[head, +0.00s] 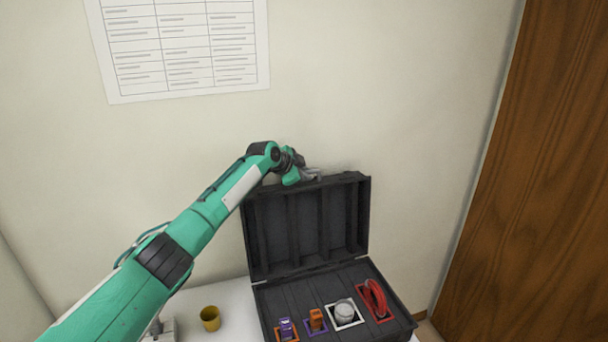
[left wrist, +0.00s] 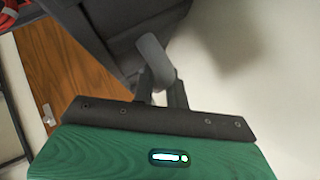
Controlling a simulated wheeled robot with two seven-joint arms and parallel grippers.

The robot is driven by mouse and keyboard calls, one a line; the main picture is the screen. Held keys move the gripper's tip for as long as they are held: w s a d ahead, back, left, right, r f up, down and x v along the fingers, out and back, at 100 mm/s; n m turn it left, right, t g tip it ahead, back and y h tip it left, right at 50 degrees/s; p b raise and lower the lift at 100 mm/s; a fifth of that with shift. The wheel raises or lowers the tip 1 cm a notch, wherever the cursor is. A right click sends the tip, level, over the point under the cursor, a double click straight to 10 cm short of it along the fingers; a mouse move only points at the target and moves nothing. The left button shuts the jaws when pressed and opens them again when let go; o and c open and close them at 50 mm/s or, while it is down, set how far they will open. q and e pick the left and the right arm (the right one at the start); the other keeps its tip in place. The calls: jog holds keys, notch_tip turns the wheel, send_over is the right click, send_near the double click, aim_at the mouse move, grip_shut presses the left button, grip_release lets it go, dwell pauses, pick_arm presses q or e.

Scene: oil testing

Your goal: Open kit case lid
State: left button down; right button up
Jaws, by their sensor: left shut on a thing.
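The dark grey kit case (head: 265,306) stands on the white table with its lid (head: 308,226) raised about upright against the wall side. My left gripper (head: 313,174) is at the top edge of the lid. In the left wrist view the gripper (left wrist: 158,75) is shut on a grey curved handle (left wrist: 153,58) next to the dark lid (left wrist: 90,35). The exact contact is small and partly hidden in the head view. My right gripper is not in view.
Inside the case are a purple item (head: 286,328), an orange item (head: 317,319), a white round item (head: 344,311) and a red looped item (head: 375,297). A yellow cup (head: 210,318) stands left of the case on the table (head: 236,296). The wall is close behind the lid.

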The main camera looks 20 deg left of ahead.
pick_arm(q)
jog(key=c, duration=1.4)
grip_release()
jog(key=shift+f, duration=0.1)
jog(key=shift+s, duration=0.1)
jog(key=shift+s, duration=0.1)
jog(key=b+v, duration=0.4)
jog(key=v, duration=1)
jog(key=shift+d, duration=0.15)
